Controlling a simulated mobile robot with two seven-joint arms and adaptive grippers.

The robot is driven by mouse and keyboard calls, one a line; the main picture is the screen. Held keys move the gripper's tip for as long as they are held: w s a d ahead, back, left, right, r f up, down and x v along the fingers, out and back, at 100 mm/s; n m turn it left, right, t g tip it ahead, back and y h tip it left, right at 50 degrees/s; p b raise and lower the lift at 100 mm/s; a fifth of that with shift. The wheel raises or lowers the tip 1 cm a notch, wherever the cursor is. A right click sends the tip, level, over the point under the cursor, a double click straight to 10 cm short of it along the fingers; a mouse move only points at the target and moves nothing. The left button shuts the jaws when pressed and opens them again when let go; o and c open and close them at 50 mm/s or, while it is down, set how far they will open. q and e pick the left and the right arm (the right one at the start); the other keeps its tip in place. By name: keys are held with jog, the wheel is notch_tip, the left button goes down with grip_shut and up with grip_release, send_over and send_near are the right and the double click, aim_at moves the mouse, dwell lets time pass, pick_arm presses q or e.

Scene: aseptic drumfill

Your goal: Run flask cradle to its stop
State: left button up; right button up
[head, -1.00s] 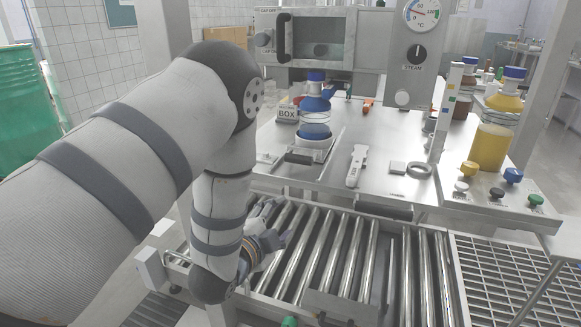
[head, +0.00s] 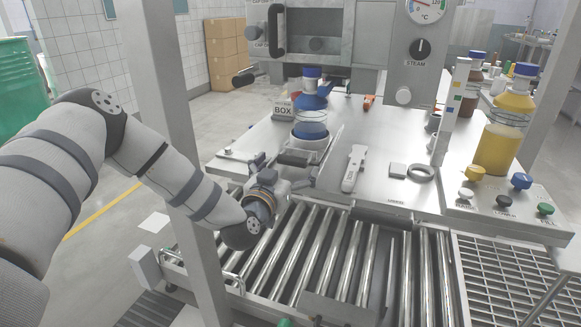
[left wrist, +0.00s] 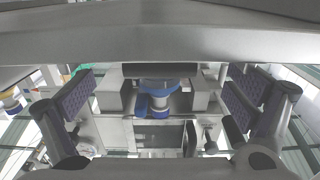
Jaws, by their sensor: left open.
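A dark handle bar (head: 296,157) sits at the cradle's near side. My left gripper (head: 284,168) is open at the table's near edge, its fingers spread to either side just in front of the bar. I cannot tell whether it touches the bar. In the left wrist view the open fingers (left wrist: 160,100) flank blue parts and a dark bar (left wrist: 160,69). My right gripper is not in view.
The roller conveyor (head: 330,250) runs below the table's near edge. A white tool (head: 353,168), a grey ring (head: 421,173) and a yellow-liquid bottle (head: 497,145) stand to the right. A steel post (head: 165,90) rises near my left arm.

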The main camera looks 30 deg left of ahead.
aim_at(296, 155)
pick_arm(q)
jog(key=shift+w+a, duration=0.1)
jog(key=shift+w, duration=0.3)
jog(key=c, duration=1.7)
jog(key=shift+w+a+f, duration=0.1)
jog(key=shift+w, duration=0.35)
jog(key=b+x, duration=0.1)
jog(key=x, duration=0.2)
jog(key=shift+w+a, duration=0.1)
jog(key=shift+w, duration=0.3)
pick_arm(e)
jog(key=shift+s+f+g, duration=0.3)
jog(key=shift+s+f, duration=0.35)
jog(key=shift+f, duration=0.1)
pick_arm(q)
jog(key=shift+c, duration=0.2)
jog(key=o, duration=1.7)
